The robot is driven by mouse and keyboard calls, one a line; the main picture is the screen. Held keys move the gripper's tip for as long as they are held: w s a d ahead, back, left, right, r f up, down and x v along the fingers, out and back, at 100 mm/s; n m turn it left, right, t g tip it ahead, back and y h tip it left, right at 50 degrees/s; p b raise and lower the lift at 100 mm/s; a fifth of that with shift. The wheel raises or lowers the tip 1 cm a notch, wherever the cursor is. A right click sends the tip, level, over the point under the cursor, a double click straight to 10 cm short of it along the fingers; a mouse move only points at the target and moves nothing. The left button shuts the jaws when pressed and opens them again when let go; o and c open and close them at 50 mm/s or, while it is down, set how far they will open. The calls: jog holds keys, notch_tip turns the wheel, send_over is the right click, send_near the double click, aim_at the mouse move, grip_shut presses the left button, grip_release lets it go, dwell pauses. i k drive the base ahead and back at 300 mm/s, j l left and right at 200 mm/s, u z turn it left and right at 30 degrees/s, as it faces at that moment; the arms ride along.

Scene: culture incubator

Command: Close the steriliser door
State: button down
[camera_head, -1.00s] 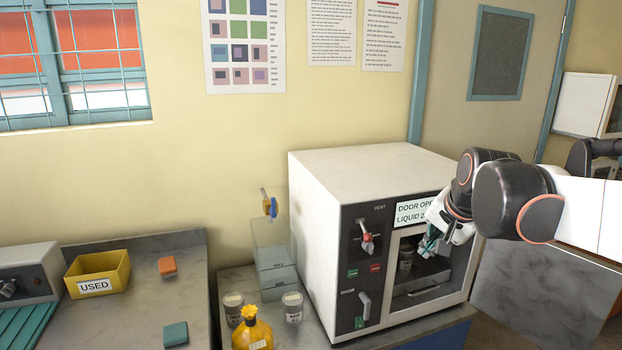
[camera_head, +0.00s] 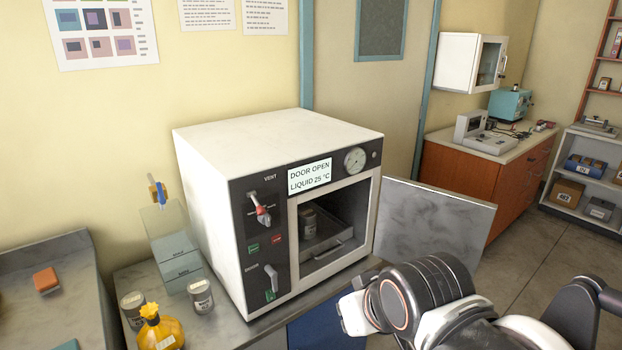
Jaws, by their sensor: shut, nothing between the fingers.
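The steriliser (camera_head: 278,145) is a white box with a dark front, standing on the bench. Its display (camera_head: 309,176) reads "DOOR OPEN" and "LIQUID 25 °C". The chamber opening (camera_head: 338,215) is uncovered, with a jar (camera_head: 308,222) on a shelf inside. The door (camera_head: 434,225) appears to be the grey panel swung wide to the right of the opening. A door lever (camera_head: 271,279) sits low on the front panel. My gripper (camera_head: 355,312) is low in front of the steriliser, apart from the door. It is shut and empty; its fingertips are hard to make out.
Two jars (camera_head: 200,296) (camera_head: 133,308) and a yellow bottle (camera_head: 160,330) stand left of the steriliser, near a clear container (camera_head: 170,240). An orange cabinet (camera_head: 500,190) stands behind the door. Open floor (camera_head: 540,270) lies to the right.

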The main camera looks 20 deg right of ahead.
aim_at(415, 220)
jog(key=k+u, duration=0.1)
jog(key=k, duration=0.55)
jog(key=u, duration=0.45)
jog(key=l+u, duration=0.1)
jog(key=u, duration=0.4)
jog(key=l+u, duration=0.1)
jog(key=u, duration=0.8)
jog(key=k+l, duration=0.2)
jog(key=l, duration=0.4)
jog(key=k+l, duration=0.25)
jog(key=l, duration=0.4)
jog(key=k+l, duration=0.2)
jog(key=l, duration=0.4)
jog(key=k+l+u, duration=0.1)
jog(key=k+l, duration=0.15)
jog(key=l, duration=0.4)
jog(key=k+l, duration=0.25)
jog(key=l, duration=0.35)
jog(key=k+l, duration=0.25)
jog(key=l, duration=0.35)
jog(key=k+l, duration=0.25)
jog(key=l, duration=0.35)
jog(key=k+l, duration=0.25)
jog(key=l, duration=0.35)
jog(key=k+l+u, duration=0.25)
jog(key=i+l+u, duration=0.1)
